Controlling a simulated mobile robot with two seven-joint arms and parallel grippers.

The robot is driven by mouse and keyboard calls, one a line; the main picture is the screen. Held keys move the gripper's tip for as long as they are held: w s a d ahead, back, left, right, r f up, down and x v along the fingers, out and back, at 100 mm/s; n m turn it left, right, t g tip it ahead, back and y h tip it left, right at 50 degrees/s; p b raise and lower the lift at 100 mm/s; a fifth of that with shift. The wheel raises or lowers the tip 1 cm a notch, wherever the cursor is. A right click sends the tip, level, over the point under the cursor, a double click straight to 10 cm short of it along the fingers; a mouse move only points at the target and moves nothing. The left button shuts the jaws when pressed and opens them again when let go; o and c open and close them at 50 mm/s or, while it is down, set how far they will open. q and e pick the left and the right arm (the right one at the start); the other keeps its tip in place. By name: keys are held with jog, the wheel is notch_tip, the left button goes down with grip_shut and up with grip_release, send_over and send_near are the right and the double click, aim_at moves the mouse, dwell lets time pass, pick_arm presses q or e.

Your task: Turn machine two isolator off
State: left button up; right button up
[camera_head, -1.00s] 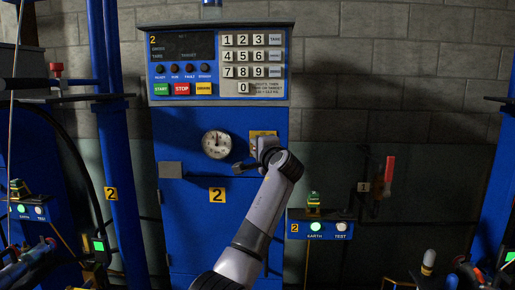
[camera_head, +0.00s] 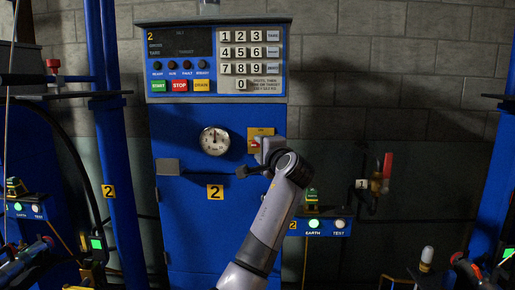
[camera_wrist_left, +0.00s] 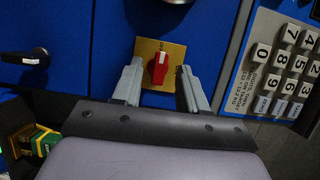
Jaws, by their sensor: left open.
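The machine two isolator is a red rotary handle with a white mark (camera_wrist_left: 160,68) on a yellow plate (camera_wrist_left: 149,48) in the left wrist view. The handle stands roughly upright in that picture. My left gripper (camera_wrist_left: 160,75) is open, with one finger on each side of the handle and plate edges. No contact with the handle shows. It also appears in the head view (camera_head: 262,158). My right gripper is not in view.
The blue cabinet (camera_head: 190,230) carries a dial (camera_head: 214,141), a "2" label and a side handle (camera_head: 168,167). A keypad panel (camera_head: 215,62) is above. A box with EARTH and TEST lamps (camera_head: 327,228) stands right. A red lever (camera_head: 387,165) is on the wall.

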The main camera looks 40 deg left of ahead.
pick_arm(q)
jog(key=shift+v, duration=1.15)
jog(key=w+d+f+m+t+h+p, duration=0.1)
jog(key=d+f+t+h, duration=0.15)
jog(key=f, duration=0.55)
jog(key=w+d+f+m+t+h, duration=0.1)
jog(key=d+f+m+h, duration=0.15)
jog(key=f, duration=0.55)
jog(key=s+d+f+h+p, duration=0.1)
jog(key=s+d+f+h, duration=0.2)
jog(key=d+f, duration=0.35)
jog(key=s+d+f+h+p, duration=0.1)
jog(key=s+d+f+h, duration=0.25)
jog(key=f, duration=0.55)
jog(key=s+d+f+n+h+p, duration=0.1)
jog(key=s+d+f+n+h, duration=0.2)
jog(key=s, duration=0.9)
jog(key=s+d+f+n+g+h, duration=0.1)
jog(key=s+d+f+n+h, duration=0.2)
jog(key=s+d+f, duration=0.6)
jog(key=s+d, duration=0.1)
jog(key=s, duration=0.3)
jog(key=shift+h+p, duration=0.35)
jog(key=shift+p, duration=0.05)
jog(key=shift+a+n, duration=0.1)
jog(key=shift+n, duration=0.15)
